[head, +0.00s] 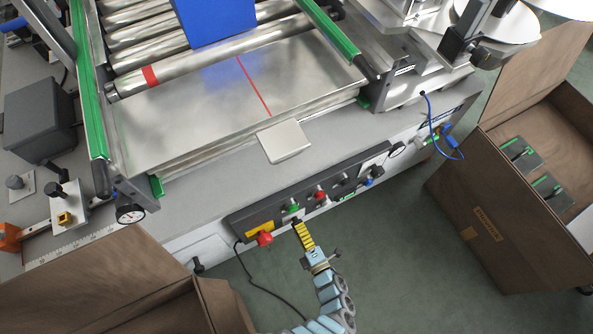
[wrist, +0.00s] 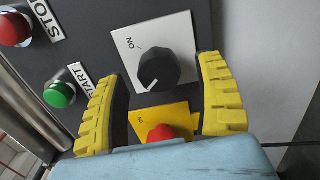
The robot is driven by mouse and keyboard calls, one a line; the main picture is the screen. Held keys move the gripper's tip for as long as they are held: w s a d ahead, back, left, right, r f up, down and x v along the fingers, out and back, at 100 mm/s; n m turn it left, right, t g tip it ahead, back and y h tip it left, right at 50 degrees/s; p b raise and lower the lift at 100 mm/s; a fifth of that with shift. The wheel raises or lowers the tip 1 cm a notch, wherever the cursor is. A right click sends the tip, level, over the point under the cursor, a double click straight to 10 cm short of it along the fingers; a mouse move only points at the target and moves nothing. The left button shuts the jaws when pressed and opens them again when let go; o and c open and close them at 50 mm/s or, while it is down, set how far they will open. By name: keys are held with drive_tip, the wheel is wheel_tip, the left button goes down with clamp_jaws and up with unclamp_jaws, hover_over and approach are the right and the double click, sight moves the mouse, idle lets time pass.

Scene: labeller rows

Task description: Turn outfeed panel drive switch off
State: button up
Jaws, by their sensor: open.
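The drive switch is a black rotary knob (wrist: 160,70) on a white plate (wrist: 180,32) in the wrist view. "ON" is printed at the plate's upper left, and a white mark shows on the knob's lower left side. No other label on the plate is readable. My gripper (wrist: 163,68) is open, its yellow fingers left and right of the knob in the picture; I see no clear contact. In the head view my gripper (head: 299,226) is at the front of the dark outfeed panel (head: 243,222) and hides the knob.
A red mushroom button (wrist: 160,132) on a yellow plate (wrist: 178,116) sits just below the knob in the wrist view. Green START (wrist: 59,95) and red STOP (wrist: 14,28) buttons lie left. Open brown boxes stand at right (head: 485,235) and lower left (head: 110,270) in the head view.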

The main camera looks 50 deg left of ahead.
drive_tip(key=s+d, duration=0.2)
drive_tip(key=d, duration=0.7)
drive_tip(key=shift+d, duration=0.3)
drive_tip(key=d+m, duration=0.2)
drive_tip(key=m, duration=0.4)
drive_tip(key=d+m, duration=0.1)
drive_tip(key=m, duration=0.6)
drive_tip(key=d+m, duration=0.2)
drive_tip(key=m, duration=0.4)
drive_tip(key=shift+s+d+r, duration=0.15)
drive_tip(key=shift+s+d, duration=0.15)
drive_tip(key=shift+d, duration=0.05)
drive_tip(key=shift+a, duration=0.1)
drive_tip(key=shift+a, duration=0.8)
drive_tip(key=shift+a, duration=0.15)
drive_tip(key=shift+w+a, duration=0.2)
drive_tip(key=shift+a, duration=0.25)
